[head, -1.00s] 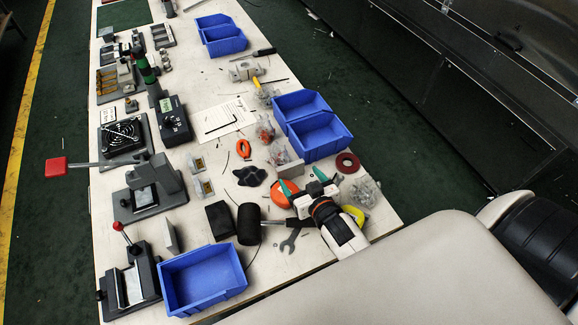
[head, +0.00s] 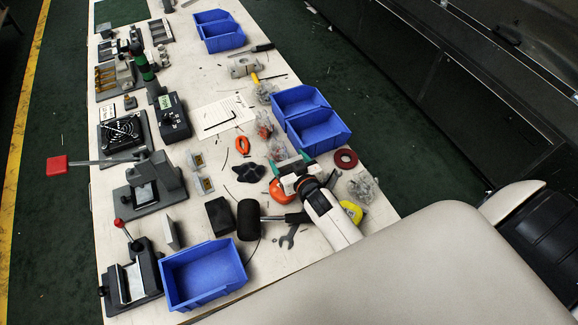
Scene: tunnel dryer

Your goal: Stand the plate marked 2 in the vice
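A dark vice-like fixture (head: 130,282) with a red-knobbed lever and pale jaw faces stands at the table's near left. A small grey plate (head: 173,233) stands tilted just right of it. No number 2 is legible, so I cannot tell which piece is the marked plate. My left gripper is not in view.
A blue bin (head: 203,277) stands right of the fixture. A lever press (head: 150,187) stands behind. Blue bins (head: 319,131) stand beyond the gripper.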

